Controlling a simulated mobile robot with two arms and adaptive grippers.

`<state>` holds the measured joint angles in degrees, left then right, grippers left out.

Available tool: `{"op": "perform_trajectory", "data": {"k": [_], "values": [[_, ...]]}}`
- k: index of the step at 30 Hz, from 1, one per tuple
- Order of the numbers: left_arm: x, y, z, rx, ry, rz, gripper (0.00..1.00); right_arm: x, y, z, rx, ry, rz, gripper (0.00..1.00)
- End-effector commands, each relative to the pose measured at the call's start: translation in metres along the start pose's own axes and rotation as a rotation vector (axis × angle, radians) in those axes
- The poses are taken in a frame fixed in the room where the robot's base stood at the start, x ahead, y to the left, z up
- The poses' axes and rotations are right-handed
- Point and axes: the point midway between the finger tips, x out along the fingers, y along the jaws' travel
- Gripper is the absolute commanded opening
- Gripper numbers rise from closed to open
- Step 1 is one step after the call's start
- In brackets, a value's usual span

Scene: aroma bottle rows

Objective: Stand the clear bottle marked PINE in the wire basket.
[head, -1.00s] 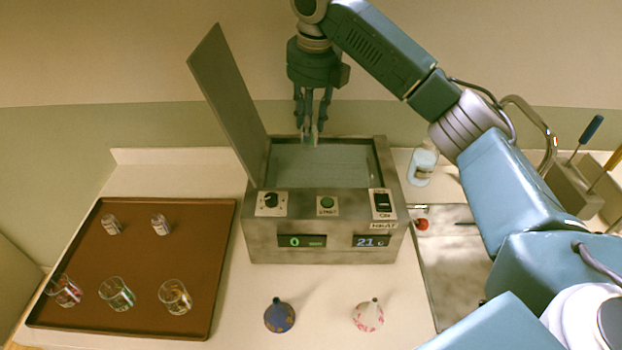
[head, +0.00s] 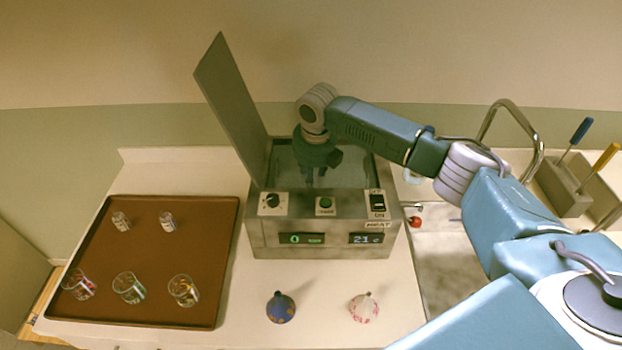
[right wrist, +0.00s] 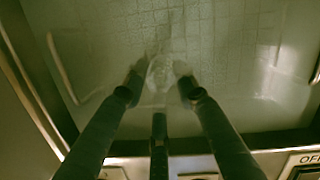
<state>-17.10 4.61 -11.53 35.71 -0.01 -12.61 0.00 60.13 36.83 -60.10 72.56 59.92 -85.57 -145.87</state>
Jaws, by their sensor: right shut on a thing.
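My right gripper (head: 318,178) reaches down into the open metal bath (head: 255,225). In the right wrist view its fingertips (right wrist: 160,85) are shut around a small clear bottle (right wrist: 161,70). I cannot read any mark on the bottle, and the gripper hides it in the head view. A wire basket (right wrist: 235,45) shows as a grid under the bottle, inside the bath. I cannot tell whether the bottle touches the basket floor. My left gripper is not in view.
The bath's lid (head: 232,105) stands open at its left. A brown tray (head: 150,255) at left holds two small bottles and three glasses. A sink (head: 440,250) is at right.

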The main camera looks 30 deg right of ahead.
Motion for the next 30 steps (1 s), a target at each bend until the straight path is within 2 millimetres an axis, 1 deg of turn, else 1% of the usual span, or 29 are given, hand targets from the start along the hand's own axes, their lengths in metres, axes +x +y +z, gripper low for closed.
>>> {"op": "perform_trajectory", "data": {"k": [1, 4, 11, 12, 14, 23, 26, 29, 30], "values": [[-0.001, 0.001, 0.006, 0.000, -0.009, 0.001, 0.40, 0.001, 0.000, 0.000, 0.000, -0.001, 0.000, 0.04], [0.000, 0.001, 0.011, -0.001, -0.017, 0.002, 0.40, 0.001, 0.000, 0.000, 0.000, -0.001, 0.000, 0.04], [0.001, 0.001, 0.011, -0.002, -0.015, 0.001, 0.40, 0.004, 0.000, 0.000, 0.000, 0.000, -0.001, 0.04], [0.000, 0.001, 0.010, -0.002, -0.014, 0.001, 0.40, 0.004, 0.000, 0.000, 0.000, -0.001, -0.001, 0.34], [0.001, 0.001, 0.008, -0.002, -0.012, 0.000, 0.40, 0.004, 0.000, 0.000, 0.000, -0.001, -0.001, 0.46], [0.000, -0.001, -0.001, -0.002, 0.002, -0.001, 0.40, 0.003, 0.000, 0.000, 0.000, -0.001, 0.000, 0.47], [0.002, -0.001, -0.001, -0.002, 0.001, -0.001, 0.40, -0.003, 0.000, 0.001, 0.000, -0.003, 0.001, 0.47], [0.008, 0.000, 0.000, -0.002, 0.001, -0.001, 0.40, -0.016, 0.000, 0.002, 0.001, -0.005, 0.001, 0.47], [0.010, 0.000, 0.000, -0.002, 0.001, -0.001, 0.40, -0.024, -0.001, 0.002, -0.001, -0.006, 0.000, 0.47]]}}
